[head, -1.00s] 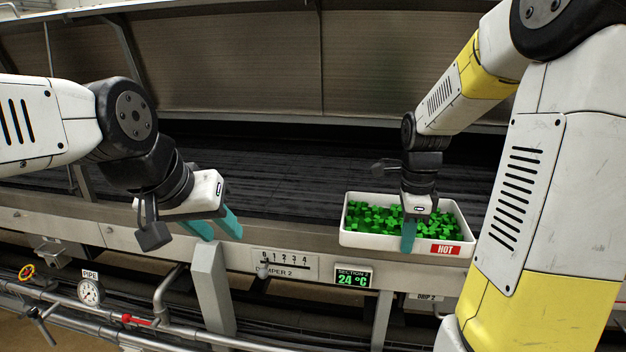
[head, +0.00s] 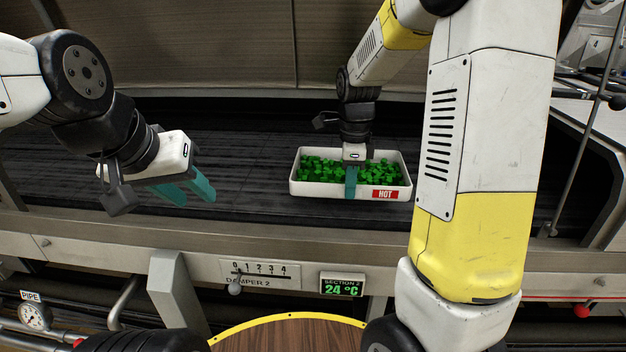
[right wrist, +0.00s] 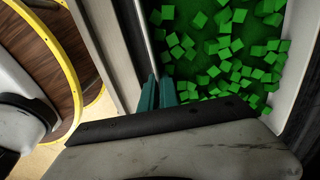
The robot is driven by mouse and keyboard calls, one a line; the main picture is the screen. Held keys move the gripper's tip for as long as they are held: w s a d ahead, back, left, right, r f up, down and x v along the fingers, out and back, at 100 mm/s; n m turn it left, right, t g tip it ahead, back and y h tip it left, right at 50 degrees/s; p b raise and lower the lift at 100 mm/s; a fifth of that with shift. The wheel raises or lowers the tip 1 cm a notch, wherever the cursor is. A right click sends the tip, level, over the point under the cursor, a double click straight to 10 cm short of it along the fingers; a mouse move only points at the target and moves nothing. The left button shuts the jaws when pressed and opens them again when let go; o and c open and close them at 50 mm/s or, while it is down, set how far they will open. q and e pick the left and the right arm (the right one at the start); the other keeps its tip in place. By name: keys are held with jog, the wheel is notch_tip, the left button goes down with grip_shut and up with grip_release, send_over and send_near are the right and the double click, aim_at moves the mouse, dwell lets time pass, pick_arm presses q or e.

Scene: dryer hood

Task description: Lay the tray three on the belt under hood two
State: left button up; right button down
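The white tray (head: 350,190) holds many green cubes (head: 325,168) and has a red HOT label on its front wall. It appears to be over or on the dark belt (head: 250,165) behind the front rail, level in the head view; whether it touches the belt I cannot tell. My right gripper (head: 351,180) is shut on the tray's front wall, one finger showing outside it. In the right wrist view the teal fingers (right wrist: 158,92) pinch the tray's rim. My left gripper (head: 188,190) is empty, its two teal fingers apart, over the belt to the left of the tray.
The metal front rail (head: 130,236) runs along the belt. The hood panel (head: 210,50) rises behind it. A SECTION 2 display (head: 342,285) reads 24 °C beside the DAMPER 2 scale (head: 260,272). A yellow-edged round wooden top (head: 290,335) is below.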

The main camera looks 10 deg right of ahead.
aim_at(322, 178)
jog(key=w+a, duration=0.3)
jog(key=a, duration=0.1)
jog(key=w+a, duration=0.2)
jog(key=shift+w+f, duration=0.3)
jog(key=shift+f, duration=1.75)
jog(key=shift+f, duration=0.1)
jog(key=c, duration=1.6)
grip_release()
jog(key=shift+s, duration=0.1)
notch_tip(322, 178, up, 12)
jog(key=shift+s+d+r+n+t+y, duration=0.35)
jog(key=shift+s+d+r+n+t, duration=0.6)
jog(key=shift+s+n, duration=2.75)
jog(key=shift+s+d+r+n+t+y, duration=0.4)
jog(key=shift+s+r+n+t, duration=0.55)
jog(key=shift+s+n, duration=2.75)
jog(key=shift+s+d+r+n+t+y, duration=0.35)
jog(key=shift+s+d+r+n+t, duration=0.6)
jog(key=shift+s+n, duration=2.75)
